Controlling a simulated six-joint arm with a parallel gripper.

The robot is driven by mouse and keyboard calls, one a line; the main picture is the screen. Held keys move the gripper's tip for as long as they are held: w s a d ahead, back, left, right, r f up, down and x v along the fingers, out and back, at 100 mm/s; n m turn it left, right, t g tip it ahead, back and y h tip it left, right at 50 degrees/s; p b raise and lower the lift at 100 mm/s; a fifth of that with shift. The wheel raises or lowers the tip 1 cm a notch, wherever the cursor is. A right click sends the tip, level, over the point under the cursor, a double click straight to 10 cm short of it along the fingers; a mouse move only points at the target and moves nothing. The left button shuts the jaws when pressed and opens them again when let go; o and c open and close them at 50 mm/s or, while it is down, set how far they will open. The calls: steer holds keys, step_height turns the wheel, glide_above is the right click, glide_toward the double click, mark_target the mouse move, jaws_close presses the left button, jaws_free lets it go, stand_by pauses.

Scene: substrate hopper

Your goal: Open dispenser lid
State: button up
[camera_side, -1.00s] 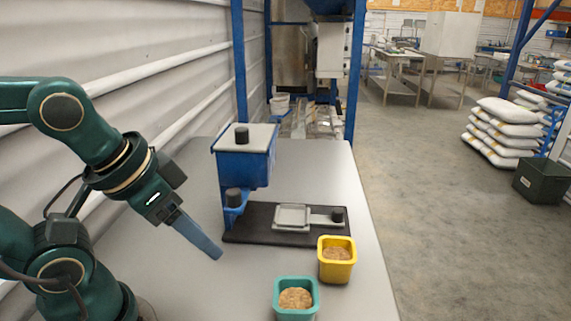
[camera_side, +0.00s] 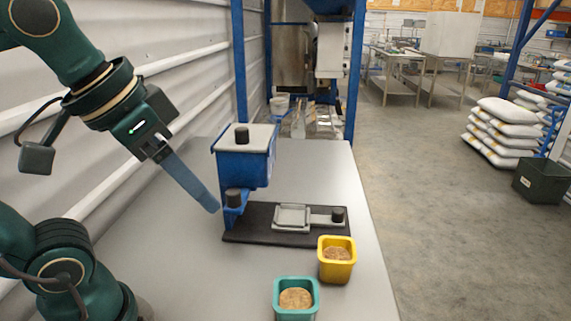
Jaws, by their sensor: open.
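The blue dispenser (camera_side: 241,169) stands on a black base plate (camera_side: 262,233) on the table. Its grey lid (camera_side: 257,138) lies flat on top, closed, with a black knob (camera_side: 242,135) standing up from it. A second black knob (camera_side: 233,198) sits low on the dispenser's front. My gripper (camera_side: 213,208) is left of the dispenser, pointing down and right, its blue-grey fingers lower than the lid and close to the lower knob in the picture. The fingers overlap in this view. Nothing shows between them, and the gripper appears apart from the lid.
A grey square tray (camera_side: 292,217) with a black-knobbed handle (camera_side: 338,214) lies on the base plate. A yellow cup (camera_side: 337,270) and a teal cup (camera_side: 281,314), both with brown contents, stand in front. The table (camera_side: 190,265) is clear at front left. A corrugated wall (camera_side: 150,40) runs along the left.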

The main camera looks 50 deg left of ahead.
mark_target(240, 134)
steer(key=w+a+f+m+g+y, duration=0.2)
steer(key=a+m+y, duration=0.8)
steer(key=a+m, duration=0.25)
steer(key=w+d+m+t, duration=0.1)
steer(key=w+m+t, duration=0.2)
steer(key=m, duration=0.2)
steer(key=w+r+m+t+y, duration=0.1)
steer(key=w+m+t, duration=0.2)
steer(key=m, duration=0.2)
steer(key=w+d+m+t+y, duration=0.1)
steer(key=w+m+t, duration=0.2)
steer(key=w+m, duration=0.1)
steer(key=shift+w+d+r+m+t, duration=0.1)
steer(key=shift+d+r+m+t, duration=0.25)
steer(key=shift+m, duration=0.1)
steer(key=shift+f, duration=0.5)
steer(key=shift+w+a+y, duration=0.1)
steer(key=shift+a+y, duration=0.05)
steer(key=shift+y, duration=0.15)
steer(key=shift+x, duration=2.4)
